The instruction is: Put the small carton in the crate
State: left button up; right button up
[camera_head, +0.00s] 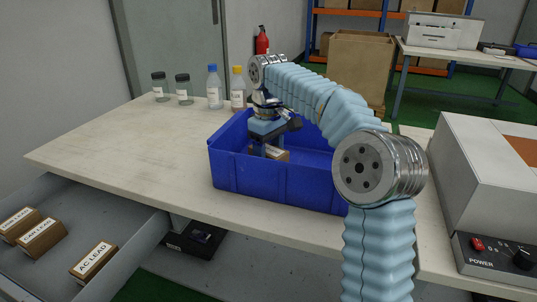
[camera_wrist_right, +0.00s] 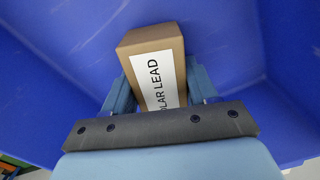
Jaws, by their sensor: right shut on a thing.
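The small carton (camera_head: 277,154) is brown with a white label and is down inside the blue crate (camera_head: 270,190) on the table. In the right wrist view the carton (camera_wrist_right: 150,50) stands between my fingers, and its label partly reads "OLAR LEAD". My right gripper (camera_head: 262,148) reaches down into the crate and is shut on the carton. The fingers also show in the right wrist view (camera_wrist_right: 160,92), one on each side of it. Whether the carton touches the crate floor I cannot tell. My left gripper is not in view.
An open drawer (camera_head: 130,225) at the left holds several labelled cartons, one marked "AC LEAD" (camera_head: 93,261). Jars and bottles (camera_head: 214,87) stand behind the crate. A power unit (camera_head: 490,190) is at the right. The table's left part is clear.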

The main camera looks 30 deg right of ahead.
aim_at(268, 149)
jog(key=shift+f, duration=0.15)
jog(key=o, duration=1.1)
notch_tip(268, 149, up, 10)
jog(key=p, duration=0.2)
jog(key=shift+r+p, duration=0.2)
jog(key=shift+p, duration=0.2)
jog(key=shift+r, duration=1)
